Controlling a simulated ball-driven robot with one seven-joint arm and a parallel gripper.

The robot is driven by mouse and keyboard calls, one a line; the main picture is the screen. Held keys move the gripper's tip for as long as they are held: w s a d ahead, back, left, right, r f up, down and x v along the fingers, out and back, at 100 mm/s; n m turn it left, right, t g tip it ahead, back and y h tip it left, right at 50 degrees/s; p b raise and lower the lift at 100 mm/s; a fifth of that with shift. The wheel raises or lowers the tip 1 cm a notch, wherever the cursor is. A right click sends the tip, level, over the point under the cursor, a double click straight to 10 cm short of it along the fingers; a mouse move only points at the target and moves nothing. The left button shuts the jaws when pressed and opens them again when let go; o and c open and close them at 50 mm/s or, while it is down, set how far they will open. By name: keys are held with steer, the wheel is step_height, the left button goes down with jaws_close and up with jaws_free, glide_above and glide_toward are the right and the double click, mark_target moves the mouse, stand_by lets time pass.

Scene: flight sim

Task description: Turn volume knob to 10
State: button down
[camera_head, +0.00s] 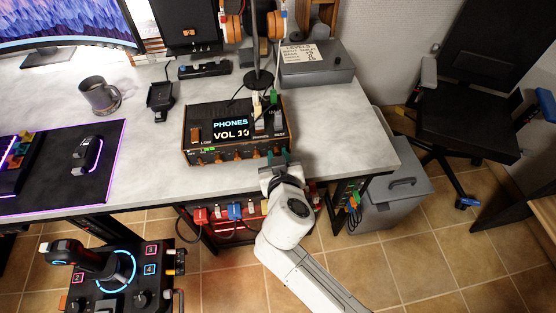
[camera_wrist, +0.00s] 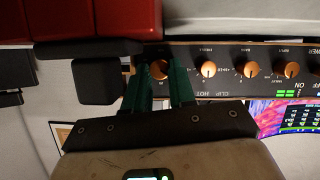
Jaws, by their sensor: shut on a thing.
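The amplifier box (camera_head: 184,140) is black with copper edges and stands near the desk's front edge. Its screen (camera_head: 231,130) shows "PHONES" and what looks like "VOL 10". Several copper knobs line its front. My gripper (camera_head: 277,157) is at the right end of this row. In the wrist view, the green fingers of my gripper (camera_wrist: 161,74) are shut on the end knob (camera_wrist: 160,67), one on each side. A neighbouring copper knob (camera_wrist: 208,69) with a white pointer stays clear.
A headphone stand (camera_head: 257,78) and a grey labelled box (camera_head: 318,68) stand behind the amplifier. A mug (camera_head: 99,96) and mouse (camera_head: 86,154) are at left. Coloured plugs (camera_head: 234,211) hang below the desk edge. A red block (camera_wrist: 125,18) is close to the fingers.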

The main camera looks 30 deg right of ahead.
steer(key=c, duration=0.9)
jaws_free()
steer(key=shift+c, duration=0.2)
steer(key=v, duration=1.1)
steer(key=shift+w, duration=0.1)
